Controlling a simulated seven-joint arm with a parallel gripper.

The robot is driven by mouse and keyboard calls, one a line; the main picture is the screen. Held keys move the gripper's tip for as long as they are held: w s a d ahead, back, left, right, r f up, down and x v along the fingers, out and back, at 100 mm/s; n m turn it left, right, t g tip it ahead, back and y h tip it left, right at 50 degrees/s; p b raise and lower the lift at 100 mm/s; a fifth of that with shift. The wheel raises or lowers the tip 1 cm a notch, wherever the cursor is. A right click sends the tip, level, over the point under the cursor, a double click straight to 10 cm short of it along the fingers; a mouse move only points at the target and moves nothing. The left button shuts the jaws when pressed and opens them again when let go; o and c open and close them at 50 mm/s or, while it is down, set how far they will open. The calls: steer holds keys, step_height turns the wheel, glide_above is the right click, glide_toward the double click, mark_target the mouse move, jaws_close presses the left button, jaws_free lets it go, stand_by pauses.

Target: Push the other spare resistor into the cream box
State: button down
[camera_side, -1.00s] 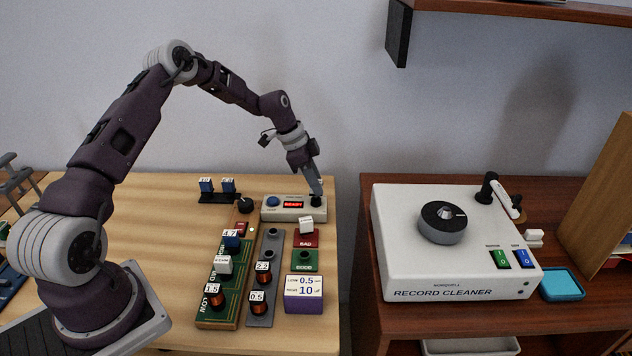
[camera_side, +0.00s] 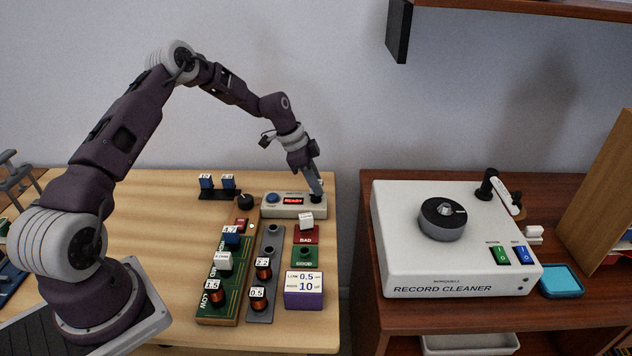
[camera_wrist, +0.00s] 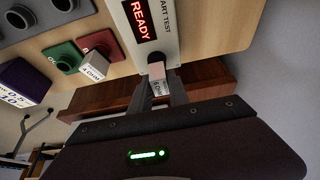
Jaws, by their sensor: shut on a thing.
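The cream box (camera_side: 278,212) stands at the back right of the wooden table, with a blue button, a red display and a dark socket at its right end. Its display reads READY in the wrist view, where its cream top (camera_wrist: 175,15) shows too. My gripper (camera_side: 317,194) is over the socket end, pointing down. In the wrist view my gripper (camera_wrist: 158,92) is shut on a small white resistor (camera_wrist: 157,72) with an ohm label. The resistor's far end is at the box's socket; how deep it sits is hidden. Another white resistor (camera_side: 306,221) stands in the red BAD holder.
The red BAD holder (camera_side: 299,240) and green GOOD holder (camera_side: 298,264) stand in front of the box. A green board (camera_side: 206,311) and grey rack (camera_side: 257,320) with parts lie to their left. A purple-sided label block (camera_side: 304,303) is at the front.

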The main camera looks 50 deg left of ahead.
steer(key=shift+f, duration=0.15)
stand_by(0.4)
steer(key=c, duration=1.2)
jaws_free()
steer(key=shift+o, duration=0.2)
steer(key=shift+r, duration=3.75)
